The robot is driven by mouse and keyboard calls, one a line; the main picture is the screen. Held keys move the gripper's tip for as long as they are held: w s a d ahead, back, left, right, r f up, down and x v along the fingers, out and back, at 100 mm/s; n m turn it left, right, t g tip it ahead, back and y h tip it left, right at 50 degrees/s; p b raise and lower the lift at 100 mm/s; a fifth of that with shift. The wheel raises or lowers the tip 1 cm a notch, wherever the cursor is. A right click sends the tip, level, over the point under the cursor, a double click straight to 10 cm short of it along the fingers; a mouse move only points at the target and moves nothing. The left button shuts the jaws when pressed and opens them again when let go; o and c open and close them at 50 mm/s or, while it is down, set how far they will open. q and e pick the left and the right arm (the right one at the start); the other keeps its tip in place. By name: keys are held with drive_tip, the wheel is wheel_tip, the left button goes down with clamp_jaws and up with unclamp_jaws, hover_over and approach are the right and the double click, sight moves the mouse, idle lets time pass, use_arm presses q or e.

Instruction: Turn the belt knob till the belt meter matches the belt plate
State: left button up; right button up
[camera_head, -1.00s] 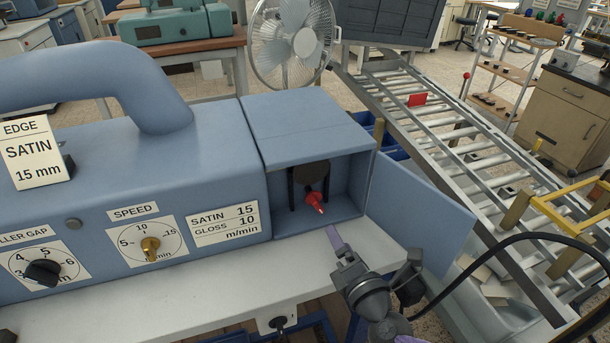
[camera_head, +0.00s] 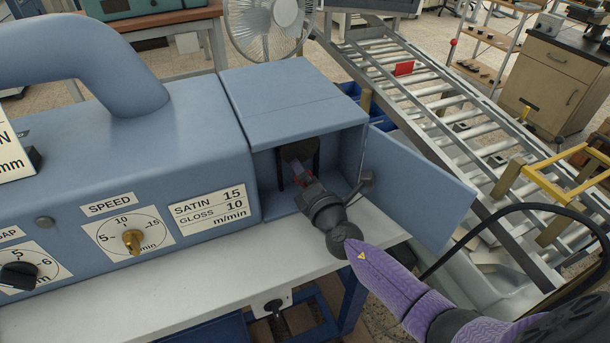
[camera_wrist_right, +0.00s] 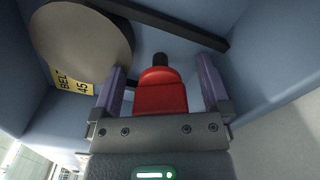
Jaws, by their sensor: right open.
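The red belt knob (camera_wrist_right: 160,92) is in the right wrist view, on a dark shaft inside the open blue compartment (camera_head: 290,88). My right gripper (camera_head: 303,176) reaches into this compartment from the front right. In the wrist view its two purple fingers (camera_wrist_right: 162,82) stand open, one on each side of the knob, with gaps visible. In the head view the gripper hides most of the knob. The yellow belt plate (camera_wrist_right: 73,78) reads "BELT 45", partly covered by a round grey disc (camera_wrist_right: 85,42). I see no meter reading. My left gripper is out of view.
The compartment's blue door (camera_head: 415,190) stands open to the right of my right gripper. The machine's front has a brass speed knob (camera_head: 132,241) and a satin/gloss plate (camera_head: 210,207). A roller conveyor (camera_head: 440,110) lies behind and right. The white table edge runs below.

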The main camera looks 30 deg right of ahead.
drive_tip(key=c, duration=1.3)
drive_tip(key=n, duration=0.5)
drive_tip(key=shift+a+n, duration=0.1)
drive_tip(key=shift+n, duration=0.2)
drive_tip(key=o, duration=1.3)
drive_tip(key=shift+r, duration=0.1)
drive_tip(key=s, duration=0.6)
drive_tip(key=s+p, duration=0.1)
drive_tip(key=s, duration=0.3)
drive_tip(key=shift+a, duration=0.25)
